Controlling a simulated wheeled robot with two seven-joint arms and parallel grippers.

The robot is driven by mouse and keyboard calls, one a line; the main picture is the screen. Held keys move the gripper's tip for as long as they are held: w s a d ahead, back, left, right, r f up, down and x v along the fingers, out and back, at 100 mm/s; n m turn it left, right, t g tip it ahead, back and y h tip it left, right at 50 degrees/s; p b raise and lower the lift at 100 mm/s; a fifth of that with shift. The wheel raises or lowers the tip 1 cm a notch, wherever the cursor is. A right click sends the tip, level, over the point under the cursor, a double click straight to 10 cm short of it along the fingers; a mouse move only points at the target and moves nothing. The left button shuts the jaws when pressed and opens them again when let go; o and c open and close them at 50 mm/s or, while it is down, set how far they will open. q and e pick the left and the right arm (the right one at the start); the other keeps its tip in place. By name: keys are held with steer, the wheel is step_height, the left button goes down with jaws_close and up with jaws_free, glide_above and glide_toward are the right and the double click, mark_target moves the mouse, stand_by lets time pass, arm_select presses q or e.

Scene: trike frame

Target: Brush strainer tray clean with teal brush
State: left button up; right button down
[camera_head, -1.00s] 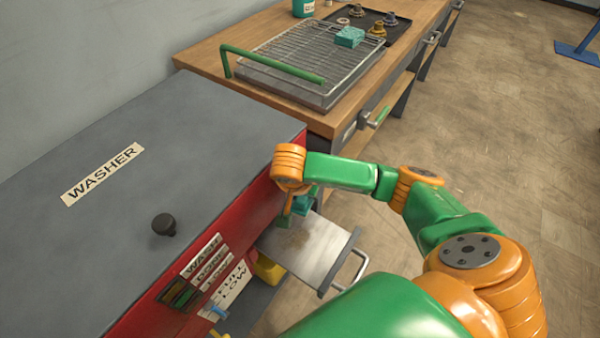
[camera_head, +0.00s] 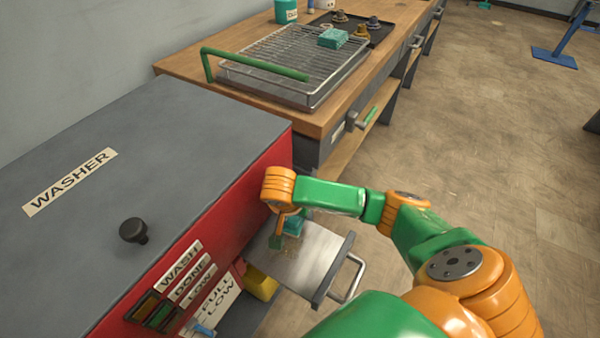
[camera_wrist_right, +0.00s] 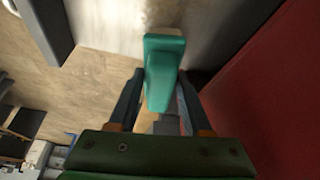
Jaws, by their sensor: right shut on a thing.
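The strainer tray (camera_head: 325,250) is a flat grey metal tray with a handle at its outer end, sticking out of the red washer front. A brownish patch of residue (camera_head: 287,249) lies on its washer side. My right gripper (camera_wrist_right: 158,92) is low over the tray close to the washer front and shut on the teal brush (camera_wrist_right: 160,70). The brush also shows in the head view (camera_head: 294,226), partly hidden by my wrist. Its pale working end points at the tray; I cannot tell if it touches. My left gripper is out of view.
The washer (camera_head: 170,165) fills the left, with a black knob (camera_head: 133,230) on top. A yellow container (camera_head: 260,283) is below the tray. Behind stands a wooden bench with a wire rack (camera_head: 295,60) and a teal block (camera_head: 333,38). Open floor lies right.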

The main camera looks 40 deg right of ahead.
steer(key=shift+f+b, duration=0.95)
steer(key=shift+f, duration=0.1)
